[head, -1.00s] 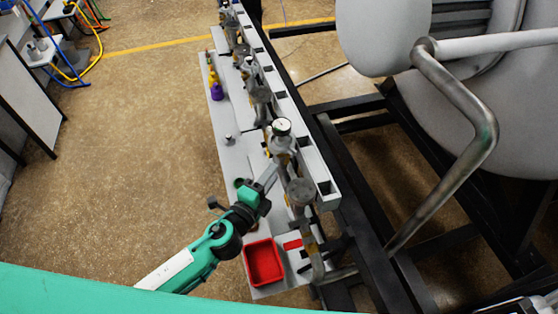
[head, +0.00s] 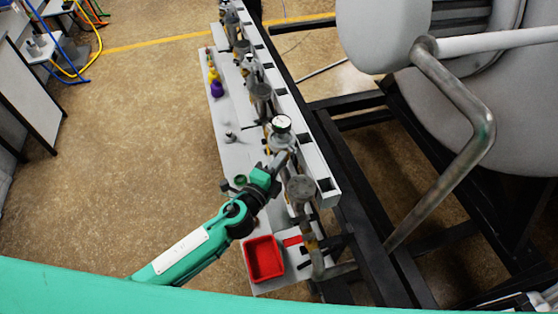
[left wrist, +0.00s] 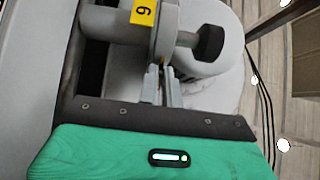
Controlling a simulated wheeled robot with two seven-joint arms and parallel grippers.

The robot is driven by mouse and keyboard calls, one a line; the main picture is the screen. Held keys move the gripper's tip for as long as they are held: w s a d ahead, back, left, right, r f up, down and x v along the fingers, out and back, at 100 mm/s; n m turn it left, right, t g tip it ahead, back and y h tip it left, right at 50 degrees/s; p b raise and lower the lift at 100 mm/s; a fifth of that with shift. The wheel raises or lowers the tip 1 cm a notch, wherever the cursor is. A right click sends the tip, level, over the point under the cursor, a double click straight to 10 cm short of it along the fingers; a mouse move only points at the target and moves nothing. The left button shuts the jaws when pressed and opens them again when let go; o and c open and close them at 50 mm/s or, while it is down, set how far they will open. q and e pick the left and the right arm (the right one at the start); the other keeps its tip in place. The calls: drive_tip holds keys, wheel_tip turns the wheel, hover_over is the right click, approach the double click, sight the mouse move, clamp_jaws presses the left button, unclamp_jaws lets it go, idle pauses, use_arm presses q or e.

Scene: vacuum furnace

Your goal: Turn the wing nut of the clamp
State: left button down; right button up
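My left gripper (head: 279,160) reaches in from the left to the metal pipework on the rail, just below the round gauge (head: 281,124). In the left wrist view, the two grey fingers (left wrist: 162,84) stand a narrow gap apart. Their tips are at the lower edge of the grey clamp (left wrist: 162,35) around a pipe joint. A small yellowish bit shows between the tips, perhaps the wing nut; its shape is too small to make out. I cannot tell whether the fingers touch it or grip it. My right gripper is not in view.
A red bin (head: 264,260) stands on the grey shelf below my left arm. A purple and yellow item (head: 217,87) stands farther back on it. More valves and pipes line the rail. A large grey vessel (head: 383,35) and black frame fill the right. A yellow label (left wrist: 144,12) sits beside the clamp.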

use_arm(q)
drive_tip(key=shift+m+b, duration=0.7)
drive_tip(key=shift+b, duration=0.4)
drive_tip(key=c, duration=1.6)
unclamp_jaws()
drive_tip(key=b+v, duration=0.1)
drive_tip(key=v, duration=0.3)
drive_tip(key=b+v, duration=0.2)
drive_tip(key=v, duration=0.3)
drive_tip(key=b+v, duration=0.1)
drive_tip(key=v, duration=0.3)
drive_tip(key=shift+s+a+f+b, duration=0.15)
drive_tip(key=shift+s+f+b, duration=0.15)
drive_tip(key=shift+s+b, duration=0.05)
